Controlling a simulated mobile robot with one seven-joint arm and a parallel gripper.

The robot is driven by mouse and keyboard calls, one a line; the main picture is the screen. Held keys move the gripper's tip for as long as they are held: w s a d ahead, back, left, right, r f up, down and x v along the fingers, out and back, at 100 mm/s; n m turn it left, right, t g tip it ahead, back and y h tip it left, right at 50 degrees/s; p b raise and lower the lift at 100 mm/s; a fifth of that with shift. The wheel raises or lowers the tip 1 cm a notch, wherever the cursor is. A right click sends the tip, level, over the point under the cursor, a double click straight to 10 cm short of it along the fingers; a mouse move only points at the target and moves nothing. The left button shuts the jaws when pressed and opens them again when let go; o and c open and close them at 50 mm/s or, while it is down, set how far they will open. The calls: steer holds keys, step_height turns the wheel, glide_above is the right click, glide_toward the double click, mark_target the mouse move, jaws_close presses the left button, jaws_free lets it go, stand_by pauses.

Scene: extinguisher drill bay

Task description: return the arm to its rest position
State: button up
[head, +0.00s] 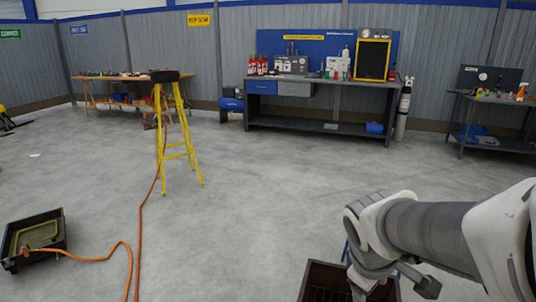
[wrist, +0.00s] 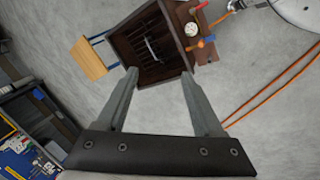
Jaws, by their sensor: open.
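My arm (head: 430,235) reaches in from the right edge in the head view, bent down at the wrist over the floor. In the wrist view my gripper (wrist: 160,73) is open, with two grey fingers spread apart and nothing between them. Beyond the fingertips is a dark brown open box (wrist: 124,42) with slats or a grate inside. I cannot tell the height between the fingers and the box. The box also shows at the bottom of the head view (head: 318,277), partly hidden by my arm.
A yellow stool (head: 180,125) stands mid-floor beside an orange hose (head: 140,215) running to a black tray (head: 62,232) at lower left. Workbenches (head: 315,84) line the back wall. A wooden panel (wrist: 88,60) adjoins the box. Much open floor lies between.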

steer(key=s+a+r+m+t+y, duration=0.25)
steer(key=s+a+r+m, duration=0.25)
steer(key=s+r+m, duration=0.25)
step_height(320, 180, up, 13)
steer(key=s+p, duration=0.1)
steer(key=p, duration=1.2)
steer(key=shift+d, duration=0.1)
